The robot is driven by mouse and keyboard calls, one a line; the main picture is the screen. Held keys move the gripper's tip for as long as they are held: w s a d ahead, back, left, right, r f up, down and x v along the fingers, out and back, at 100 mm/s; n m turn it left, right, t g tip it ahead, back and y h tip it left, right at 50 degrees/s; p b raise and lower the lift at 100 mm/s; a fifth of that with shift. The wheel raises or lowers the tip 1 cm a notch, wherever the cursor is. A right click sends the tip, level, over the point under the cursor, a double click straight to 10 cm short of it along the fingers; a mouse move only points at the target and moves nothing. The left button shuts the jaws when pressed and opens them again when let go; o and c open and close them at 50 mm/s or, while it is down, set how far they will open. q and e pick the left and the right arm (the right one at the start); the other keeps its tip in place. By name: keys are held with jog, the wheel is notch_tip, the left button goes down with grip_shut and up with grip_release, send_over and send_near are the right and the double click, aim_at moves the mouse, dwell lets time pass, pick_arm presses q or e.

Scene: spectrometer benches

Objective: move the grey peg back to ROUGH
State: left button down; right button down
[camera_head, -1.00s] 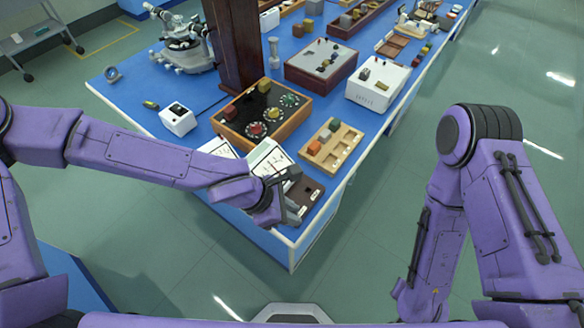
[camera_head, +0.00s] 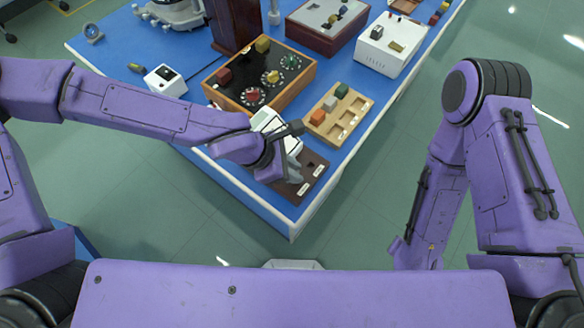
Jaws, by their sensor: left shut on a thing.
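My left gripper (camera_head: 293,168) reaches in from the left, over the dark brown board (camera_head: 313,178) at the bench's near corner. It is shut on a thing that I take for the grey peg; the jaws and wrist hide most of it. The board has dark holes and small white labels, too small to read, so I cannot tell which is ROUGH. Whether the peg touches the board I cannot tell. My right gripper is not in view; only its arm shows at the right.
A wooden tray (camera_head: 357,107) with orange, grey and green blocks stands just behind the board. A wood-framed black panel (camera_head: 225,93) with dials is behind left. A white box (camera_head: 166,81) and a dark red-brown post (camera_head: 234,22) stand further left. The bench edge is close at the right.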

pick_arm(q)
jog(key=shift+s+f+b, duration=0.2)
jog(key=shift+f+b, duration=0.4)
jog(key=shift+f, duration=0.05)
jog(key=shift+w+f+b, duration=0.1)
jog(key=shift+f+b, duration=0.55)
jog(key=shift+f, duration=0.45)
jog(key=c, duration=0.9)
grip_release()
jog(key=shift+c, duration=0.2)
jog(key=w+p+v, duration=0.1)
jog(key=p+v, duration=0.1)
jog(key=v, duration=0.8)
jog(key=shift+s+r+p, duration=0.25)
jog(key=shift+s+p, duration=0.15)
jog(key=shift+s, duration=0.15)
